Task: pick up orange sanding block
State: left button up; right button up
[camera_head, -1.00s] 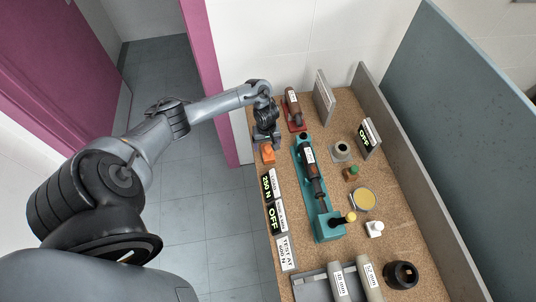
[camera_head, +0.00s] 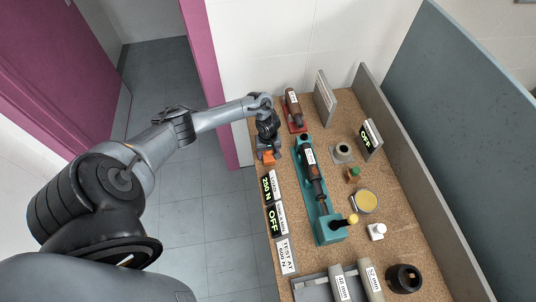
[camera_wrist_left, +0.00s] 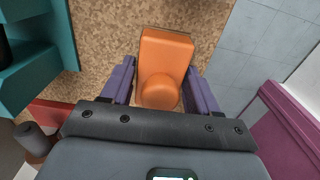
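The orange sanding block (camera_head: 268,158) lies at the left edge of the cork-topped bench, partly hidden under my left gripper (camera_head: 269,149). In the left wrist view the block (camera_wrist_left: 165,50) is an orange slab with a rounded knob at its near end. My left gripper (camera_wrist_left: 162,78) straddles the knob end, one purple finger on each side. The fingers are apart and look open, with at most a narrow gap to the block's sides. My right gripper is not in view.
A teal fixture (camera_head: 325,228) with a tool stands just right of the block. A red-based holder (camera_head: 293,108) is behind. Black-and-white label plates (camera_head: 273,217) line the left bench edge in front. A grey wall (camera_head: 425,180) bounds the right side.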

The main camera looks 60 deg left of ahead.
pick_arm(q)
jog(key=c, duration=0.7)
jog(key=shift+r, duration=0.1)
jog(key=shift+c, duration=0.2)
jog(key=shift+r, duration=0.5)
jog(key=r+p, duration=0.1)
jog(key=r, duration=0.1)
jog(key=d+r+p, duration=0.1)
jog(key=shift+r, duration=0.4)
jog(key=d+r+p, duration=0.5)
jog(key=d+r, duration=0.1)
jog(key=d, duration=0.4)
jog(key=shift+s+d, duration=0.15)
jog(key=shift+d, duration=0.15)
